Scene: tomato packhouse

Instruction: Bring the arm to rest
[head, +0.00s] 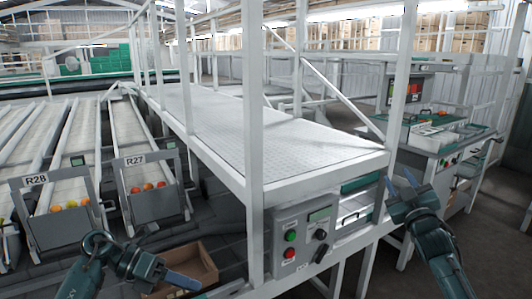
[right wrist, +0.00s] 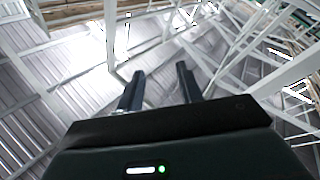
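My left gripper (head: 197,287) is low in the head view, left of centre, in front of an open brown carton. Its fingers look apart, with nothing seen between them. My right gripper (head: 403,183) is raised at the right of the head view, beside the near corner of the white bench. Its fingers also show in the right wrist view (right wrist: 160,88), spread apart with nothing between them. Neither gripper visibly touches anything.
A white-framed bench (head: 352,156) with posts and a control box (head: 303,238) stands between my arms. Chutes R28 (head: 58,227) and R27 (head: 154,205) hold tomatoes at left. The brown carton (head: 203,263) lies below. A workstation (head: 428,143) stands at right, with grey floor before it.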

